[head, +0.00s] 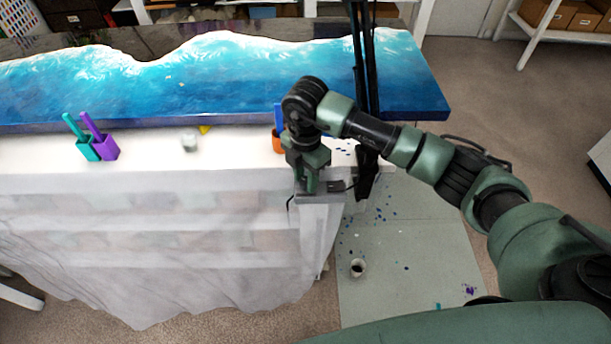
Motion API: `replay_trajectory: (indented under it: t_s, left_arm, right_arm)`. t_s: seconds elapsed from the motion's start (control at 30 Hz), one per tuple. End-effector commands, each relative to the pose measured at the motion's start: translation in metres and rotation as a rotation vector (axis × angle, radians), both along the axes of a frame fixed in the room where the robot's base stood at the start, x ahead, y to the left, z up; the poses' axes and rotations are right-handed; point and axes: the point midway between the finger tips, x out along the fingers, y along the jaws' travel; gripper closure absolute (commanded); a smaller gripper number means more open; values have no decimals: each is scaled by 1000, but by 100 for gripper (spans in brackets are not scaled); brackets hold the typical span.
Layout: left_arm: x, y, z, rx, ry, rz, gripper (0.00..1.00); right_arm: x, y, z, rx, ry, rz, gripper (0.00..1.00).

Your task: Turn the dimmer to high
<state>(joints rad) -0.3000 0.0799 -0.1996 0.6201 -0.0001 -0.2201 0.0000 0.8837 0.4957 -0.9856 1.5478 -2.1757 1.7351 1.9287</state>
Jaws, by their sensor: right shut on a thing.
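My right gripper (308,184) points down at the near right corner of the white-draped table. It is shut on what seems to be the dimmer (335,186), a small dark piece on the grey corner ledge with a black cable. The gripper hides most of the dimmer, so its setting cannot be told. My left gripper is not in view.
A blue-and-white resin slab (230,75) lies along the table behind the gripper. A dark stand (365,80) rises close behind my arm.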

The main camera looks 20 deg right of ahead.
Motion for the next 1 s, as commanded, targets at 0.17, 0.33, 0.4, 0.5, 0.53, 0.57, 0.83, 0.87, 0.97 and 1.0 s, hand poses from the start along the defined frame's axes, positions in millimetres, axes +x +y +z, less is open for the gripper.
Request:
replay_trajectory:
  t_s: [0.17, 0.33, 0.4, 0.5, 0.53, 0.57, 0.83, 0.87, 0.97, 1.0]
  left_arm:
    - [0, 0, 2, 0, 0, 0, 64]
    - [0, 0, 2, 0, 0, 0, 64]
    - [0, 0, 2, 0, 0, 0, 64]
    - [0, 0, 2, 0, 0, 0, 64]
    - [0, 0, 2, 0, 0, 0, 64]
    - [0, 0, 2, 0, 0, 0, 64]
    - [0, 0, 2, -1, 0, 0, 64]
    - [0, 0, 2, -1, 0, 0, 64]
    - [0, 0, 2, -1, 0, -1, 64]
    - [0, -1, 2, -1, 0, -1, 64]
  right_arm:
    - [2, -1, 3, 1, -6, -85, 100]
    - [2, 0, 2, 1, -6, -131, 100]
    - [2, 0, 2, 1, -6, -141, 100]
    - [2, -1, 2, 1, -7, -149, 100]
    - [2, -1, 2, 1, -7, -150, 100]
    - [2, -1, 2, 1, -7, -151, 100]
    - [2, 0, 3, 1, -7, -151, 100]
    - [2, 0, 3, 1, -7, -151, 100]
    - [2, 0, 2, 1, -7, -151, 60]
    - [2, 0, 2, 1, -6, -150, 60]
